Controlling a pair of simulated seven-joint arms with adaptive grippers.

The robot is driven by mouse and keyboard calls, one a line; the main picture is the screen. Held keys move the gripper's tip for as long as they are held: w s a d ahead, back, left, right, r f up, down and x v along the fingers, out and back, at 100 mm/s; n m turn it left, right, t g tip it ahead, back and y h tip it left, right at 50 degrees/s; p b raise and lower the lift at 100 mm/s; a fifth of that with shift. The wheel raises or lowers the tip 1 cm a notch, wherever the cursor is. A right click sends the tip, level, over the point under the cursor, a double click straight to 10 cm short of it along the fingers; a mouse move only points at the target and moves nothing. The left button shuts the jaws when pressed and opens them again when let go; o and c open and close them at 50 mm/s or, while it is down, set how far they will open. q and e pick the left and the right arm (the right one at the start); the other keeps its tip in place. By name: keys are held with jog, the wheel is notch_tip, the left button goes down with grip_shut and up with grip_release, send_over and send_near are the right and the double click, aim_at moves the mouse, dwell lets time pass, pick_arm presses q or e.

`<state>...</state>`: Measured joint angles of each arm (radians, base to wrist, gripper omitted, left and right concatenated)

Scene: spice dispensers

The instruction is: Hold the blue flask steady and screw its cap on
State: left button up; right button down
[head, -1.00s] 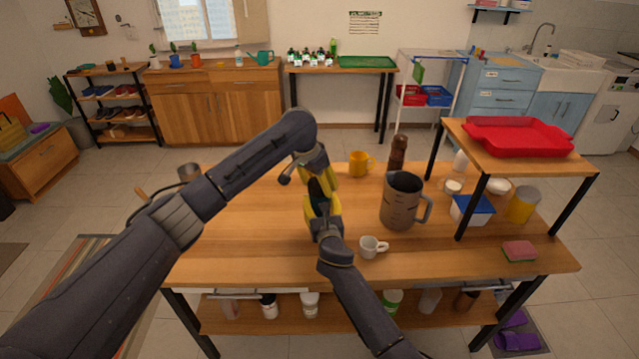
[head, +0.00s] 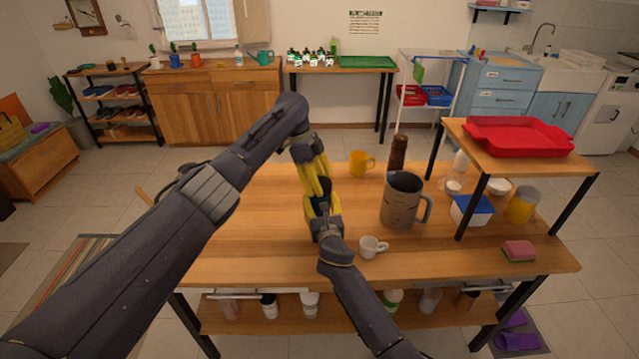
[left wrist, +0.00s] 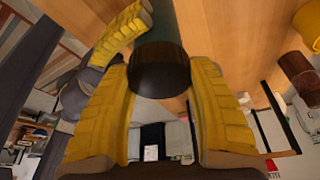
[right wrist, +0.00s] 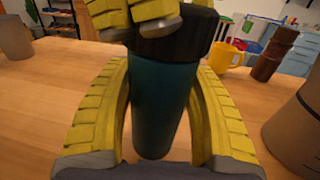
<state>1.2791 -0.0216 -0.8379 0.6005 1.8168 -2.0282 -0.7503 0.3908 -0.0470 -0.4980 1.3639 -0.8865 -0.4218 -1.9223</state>
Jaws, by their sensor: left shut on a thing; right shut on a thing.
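The blue flask (right wrist: 160,105) is dark teal and stands upright over the table in the right wrist view. My right gripper (head: 325,222) is shut around its body, one yellow finger on each side. The black cap (right wrist: 172,38) sits at the flask's top; how tightly it is seated cannot be told. My left gripper (head: 316,190) is above the right one, with its fingers on both sides of the cap. The cap also shows between the left fingers in the left wrist view (left wrist: 160,68). In the head view the grippers hide most of the flask.
On the wooden table (head: 260,240), a large grey-brown mug (head: 400,203) and a small white cup (head: 372,246) stand close to the right of the grippers. A yellow mug (head: 361,164) and a brown grinder (head: 398,153) are behind. The table's front left is clear.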

pick_arm(q)
jog(key=shift+m, duration=0.3)
jog(key=o, duration=1)
jog(key=shift+s, duration=0.1)
jog(key=shift+r, duration=2.25)
